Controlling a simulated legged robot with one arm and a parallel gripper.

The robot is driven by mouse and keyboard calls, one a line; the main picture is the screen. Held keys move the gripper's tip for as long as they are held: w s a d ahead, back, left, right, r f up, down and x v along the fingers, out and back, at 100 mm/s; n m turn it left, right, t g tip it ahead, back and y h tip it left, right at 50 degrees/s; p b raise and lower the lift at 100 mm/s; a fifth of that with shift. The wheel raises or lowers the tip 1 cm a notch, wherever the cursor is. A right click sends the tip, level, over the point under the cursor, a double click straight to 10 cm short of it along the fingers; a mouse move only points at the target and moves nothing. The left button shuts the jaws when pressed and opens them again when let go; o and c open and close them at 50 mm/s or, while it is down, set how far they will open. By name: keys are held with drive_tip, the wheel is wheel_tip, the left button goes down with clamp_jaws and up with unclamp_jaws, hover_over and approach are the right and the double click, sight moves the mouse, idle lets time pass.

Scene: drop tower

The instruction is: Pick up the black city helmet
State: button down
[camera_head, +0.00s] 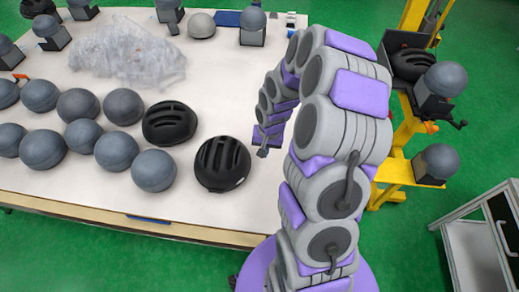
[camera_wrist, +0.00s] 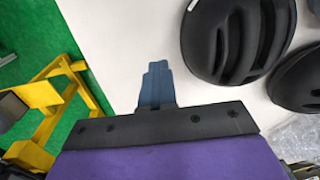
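I cannot tell which is the city helmet. Both show in the wrist view, one large at the top right (camera_wrist: 222,45) and one partly cut off at the right edge (camera_wrist: 298,82). My gripper (camera_head: 262,152) is above the table, right of the nearer helmet and apart from it. Its blue fingers (camera_wrist: 156,82) overlap in the wrist view, so their opening is unclear. Nothing shows between them.
Several grey balls (camera_head: 115,151) fill the table's left side. A crumpled clear plastic heap (camera_head: 125,55) lies behind the helmets. A yellow tower (camera_head: 397,170) stands at right, with another black helmet (camera_head: 412,64) on it. A white cart (camera_head: 470,235) is at the lower right.

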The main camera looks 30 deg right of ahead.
drive_tip(key=shift+d, duration=0.35)
drive_tip(key=c, duration=1.8)
unclamp_jaws()
drive_tip(key=shift+d, duration=0.1)
drive_tip(key=o, duration=0.8)
drive_tip(key=shift+a, duration=0.4)
drive_tip(key=shift+c, duration=0.2)
drive_tip(key=o, duration=0.7)
drive_tip(key=shift+d, duration=0.3)
drive_tip(key=shift+c, duration=0.2)
